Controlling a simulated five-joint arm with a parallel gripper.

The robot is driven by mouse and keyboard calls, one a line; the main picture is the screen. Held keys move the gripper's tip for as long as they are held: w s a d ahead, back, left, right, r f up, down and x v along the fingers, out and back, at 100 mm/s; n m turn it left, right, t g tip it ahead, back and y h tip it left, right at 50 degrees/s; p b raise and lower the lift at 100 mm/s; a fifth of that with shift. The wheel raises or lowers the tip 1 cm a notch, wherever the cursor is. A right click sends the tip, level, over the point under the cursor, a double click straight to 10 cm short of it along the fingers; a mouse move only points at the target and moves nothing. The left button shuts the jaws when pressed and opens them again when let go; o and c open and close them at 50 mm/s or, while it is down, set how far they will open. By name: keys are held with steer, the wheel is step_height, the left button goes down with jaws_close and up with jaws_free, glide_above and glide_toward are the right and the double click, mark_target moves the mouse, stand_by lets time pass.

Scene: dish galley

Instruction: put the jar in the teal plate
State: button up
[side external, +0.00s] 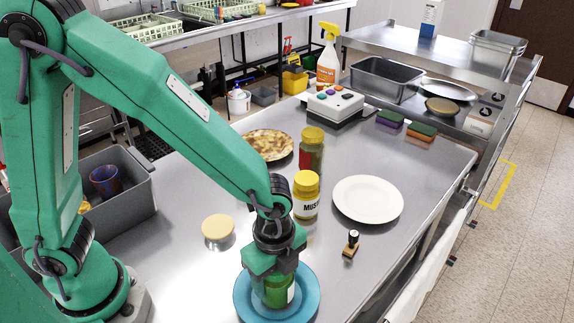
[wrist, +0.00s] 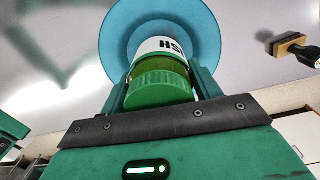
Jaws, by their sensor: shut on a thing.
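The jar (side external: 280,293) has a green body, a white label and a green lid. It is upright between the fingers of my gripper (side external: 273,272), which is shut on it. The teal plate (side external: 311,291) lies flat at the table's front, directly beneath the jar. In the wrist view, the jar's green lid (wrist: 161,84) is between the two fingers and the teal plate (wrist: 120,38) rings the label end. I cannot tell whether the jar's base touches the plate. My gripper hides part of the jar and the plate's middle.
A mustard bottle (side external: 306,197) and another yellow-lidded jar (side external: 312,150) stand behind. A white plate (side external: 368,200) and a wooden stamp (side external: 351,245) lie to the right. A tan round item (side external: 218,228) lies left. A grey bin (side external: 135,190) stands at the far left.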

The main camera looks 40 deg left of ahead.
steer(key=o, duration=1.3)
steer(key=shift+c, duration=0.2)
steer(key=shift+r, duration=0.1)
step_height(320, 180, up, 12)
steer(key=shift+r, duration=0.1)
steer(key=shift+a, duration=0.1)
steer(key=s+a+r+n+t, duration=0.2)
steer(key=a+r+n, duration=0.1)
steer(key=a+n, duration=0.6)
steer(key=s+a+r+n+t, duration=0.2)
steer(key=a+r+n+t, duration=0.1)
steer(key=a+n, duration=0.6)
steer(key=a+r, duration=0.1)
steer(key=a, duration=0.1)
steer(key=shift+s+a+r+n+t, duration=0.15)
steer(key=shift+s+a+n+t, duration=0.15)
steer(key=shift+a+n, duration=0.1)
